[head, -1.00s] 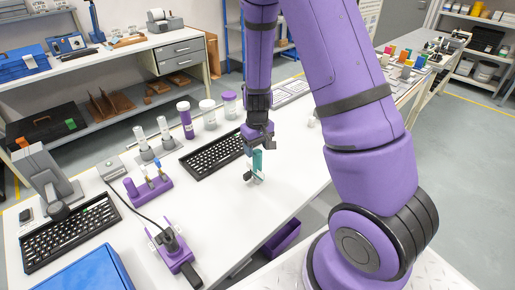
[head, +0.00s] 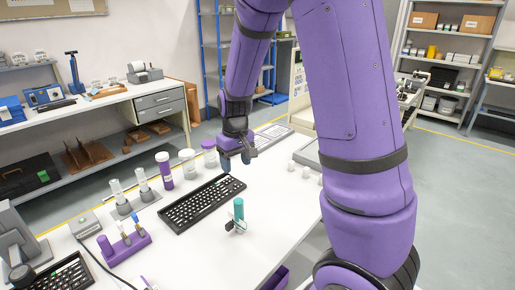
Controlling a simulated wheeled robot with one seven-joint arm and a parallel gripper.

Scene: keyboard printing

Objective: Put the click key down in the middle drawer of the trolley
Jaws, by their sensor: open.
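My gripper (head: 236,164) hangs open over the far end of the black keyboard frame (head: 203,203), with nothing visible between its fingers. A teal cylinder (head: 239,208) stands upright in a small clear-and-dark holder (head: 236,226) on the white table, nearer than my gripper and apart from it. I cannot pick out the click key for certain in the head view. No trolley with a middle drawer can be made out. A purple open bin (head: 276,279) shows partly below the table's front edge.
A purple rack (head: 124,246) with small tubes stands at the left. Several lidded jars (head: 164,170) line the table's back. A grey keyboard (head: 270,137) and small white pieces (head: 305,172) lie farther right. The table (head: 275,215) is bare right of the teal cylinder.

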